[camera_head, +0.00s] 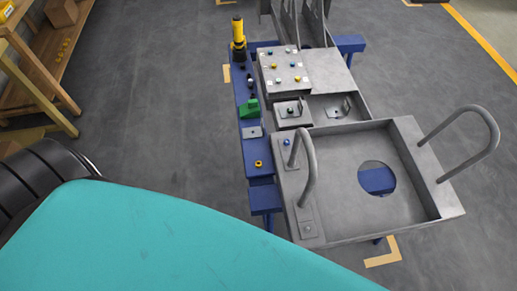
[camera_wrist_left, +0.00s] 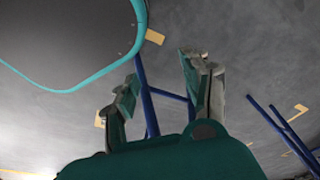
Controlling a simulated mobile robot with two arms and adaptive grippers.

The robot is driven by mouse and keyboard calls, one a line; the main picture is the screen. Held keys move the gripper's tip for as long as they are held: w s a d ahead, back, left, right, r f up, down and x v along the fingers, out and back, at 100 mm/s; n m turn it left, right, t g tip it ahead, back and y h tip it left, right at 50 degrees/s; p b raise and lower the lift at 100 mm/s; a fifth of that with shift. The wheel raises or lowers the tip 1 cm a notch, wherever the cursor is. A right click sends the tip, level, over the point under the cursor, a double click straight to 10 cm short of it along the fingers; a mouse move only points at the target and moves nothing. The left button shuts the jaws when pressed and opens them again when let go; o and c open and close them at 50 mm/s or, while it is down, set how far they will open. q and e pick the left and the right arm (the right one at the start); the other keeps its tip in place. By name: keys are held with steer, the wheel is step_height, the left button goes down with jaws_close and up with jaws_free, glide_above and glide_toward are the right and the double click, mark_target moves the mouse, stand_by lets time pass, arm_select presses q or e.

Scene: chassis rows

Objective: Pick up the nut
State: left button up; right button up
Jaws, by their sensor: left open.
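A small yellow ring that looks like a nut (camera_head: 259,163) lies on the blue beam (camera_head: 246,102), left of the grey chassis tray (camera_head: 345,229). Several other small yellow, blue and white fasteners sit on the grey plate (camera_head: 270,86) farther back; at this size I cannot tell nuts from bolts. In the left wrist view my left gripper (camera_wrist_left: 160,82) is open, its two fingers apart with nothing between them. The nut does not show in that view. Neither gripper shows in the head view.
A green block (camera_head: 250,108) and a black-and-yellow upright tool (camera_head: 239,42) stand on the beam. Curved grey handles (camera_head: 308,165) rise from the tray. Wooden shelving (camera_head: 52,70) stands at the far left. The floor between shelving and chassis is clear.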

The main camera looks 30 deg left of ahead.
arm_select(q)
steer(key=w+d+r+t+b, duration=0.1)
steer(key=w+r+b, duration=0.45)
steer(key=r, duration=0.45)
steer(key=w+d+r+t+b, duration=0.1)
steer(key=w+r+b, duration=0.4)
steer(key=w+r, duration=0.3)
steer(key=w+d+r+m+h+b, duration=0.1)
steer(key=w+d+r+m+h, duration=0.1)
steer(key=w+d+r+m, duration=0.25)
steer(key=w+d+r+m+h, duration=0.1)
steer(key=d+r+m, duration=0.2)
steer(key=r+m, duration=0.35)
step_height(320, 180, up, 8)
steer(key=m+g+y, duration=0.3)
steer(key=m+g, duration=0.1)
steer(key=m, duration=1.7)
glide_above(259, 164)
step_height(259, 164, down, 12)
steer(key=shift+s+r+b, duration=0.15)
steer(key=shift+b, duration=0.4)
steer(key=shift+f, duration=2.95)
jaws_close()
